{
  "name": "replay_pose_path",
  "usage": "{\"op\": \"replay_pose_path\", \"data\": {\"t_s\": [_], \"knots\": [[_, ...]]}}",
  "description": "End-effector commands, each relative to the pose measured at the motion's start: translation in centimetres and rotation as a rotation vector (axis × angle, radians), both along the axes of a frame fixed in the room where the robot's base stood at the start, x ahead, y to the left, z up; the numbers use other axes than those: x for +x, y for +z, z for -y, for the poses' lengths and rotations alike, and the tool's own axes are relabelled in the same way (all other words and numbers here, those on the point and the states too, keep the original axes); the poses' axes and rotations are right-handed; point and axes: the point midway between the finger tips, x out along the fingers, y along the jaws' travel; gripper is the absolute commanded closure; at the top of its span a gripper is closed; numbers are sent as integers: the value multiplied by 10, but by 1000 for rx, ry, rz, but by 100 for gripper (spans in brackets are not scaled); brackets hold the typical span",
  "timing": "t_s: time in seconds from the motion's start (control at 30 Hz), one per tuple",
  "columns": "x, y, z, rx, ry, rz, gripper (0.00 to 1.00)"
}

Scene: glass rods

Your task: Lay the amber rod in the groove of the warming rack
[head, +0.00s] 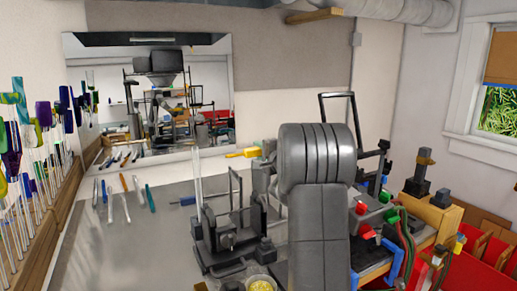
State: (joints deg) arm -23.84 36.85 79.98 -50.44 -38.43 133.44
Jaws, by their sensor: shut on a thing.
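My arm's thick dark links fill the middle right. My gripper does not show directly and seems hidden behind them.
Racks of upright glass rods (25,150) line the left wall. A mirror (105,70) hangs at the back. A bench with red and green knobs (390,216) stands right of my arm. The left front of the table (120,255) is clear.

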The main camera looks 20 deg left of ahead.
Motion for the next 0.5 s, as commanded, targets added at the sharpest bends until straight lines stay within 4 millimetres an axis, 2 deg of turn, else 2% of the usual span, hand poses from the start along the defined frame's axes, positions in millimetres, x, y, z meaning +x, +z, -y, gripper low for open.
{"op": "replay_pose_path", "data": {"t_s": [0.5], "knots": [[0, -30, 0, 0, 0, 1, 100]]}}
